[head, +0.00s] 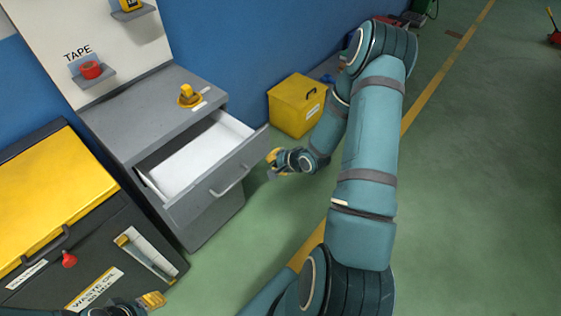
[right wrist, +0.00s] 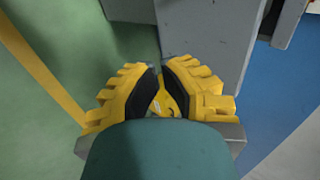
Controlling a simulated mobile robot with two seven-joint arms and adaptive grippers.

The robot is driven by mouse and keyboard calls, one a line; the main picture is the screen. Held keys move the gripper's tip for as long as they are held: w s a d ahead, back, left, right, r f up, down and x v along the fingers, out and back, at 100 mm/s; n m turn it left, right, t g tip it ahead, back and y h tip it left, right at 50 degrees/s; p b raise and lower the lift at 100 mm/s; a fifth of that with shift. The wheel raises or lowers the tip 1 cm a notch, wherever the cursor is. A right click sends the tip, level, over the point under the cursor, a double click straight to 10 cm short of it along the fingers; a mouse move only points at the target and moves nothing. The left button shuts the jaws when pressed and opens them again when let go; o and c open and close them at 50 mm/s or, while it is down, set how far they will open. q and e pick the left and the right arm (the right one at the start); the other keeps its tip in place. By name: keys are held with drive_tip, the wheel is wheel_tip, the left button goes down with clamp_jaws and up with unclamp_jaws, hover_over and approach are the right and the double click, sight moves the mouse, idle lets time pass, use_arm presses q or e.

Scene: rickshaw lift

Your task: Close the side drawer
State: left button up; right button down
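The side drawer (head: 215,180) stands pulled out of a grey cabinet (head: 150,110). Its white inside is empty, and a bar handle (head: 230,187) is on its front. My right gripper (head: 271,165) is just right of the drawer front's far end, apparently apart from it. In the right wrist view, its yellow fingers (right wrist: 159,72) converge with their tips nearly together and nothing held; grey panels (right wrist: 210,38) show beyond them. My left gripper (head: 152,300) is at the bottom edge, in front of the dark bin; its opening cannot be made out.
A yellow tape dispenser (head: 188,95) sits on the cabinet top. A dark waste bin with a yellow lid (head: 50,190) stands left of the cabinet. A yellow box (head: 296,105) stands on the floor behind my right gripper. The green floor before the drawer is clear.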

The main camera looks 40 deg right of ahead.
sight(255, 157)
drive_tip(key=w+f, duration=0.1)
drive_tip(key=w, duration=0.2)
drive_tip(key=w+f, duration=0.1)
drive_tip(key=w, duration=0.1)
drive_tip(key=shift+w+a+f+b, duration=0.1)
drive_tip(key=shift+a+f+b, duration=0.1)
drive_tip(key=shift+f+b, duration=0.1)
use_arm(q)
drive_tip(key=shift+s+f, duration=0.15)
drive_tip(key=shift+f, duration=0.3)
use_arm(e)
drive_tip(key=shift+w, duration=0.85)
drive_tip(key=shift+w, duration=0.1)
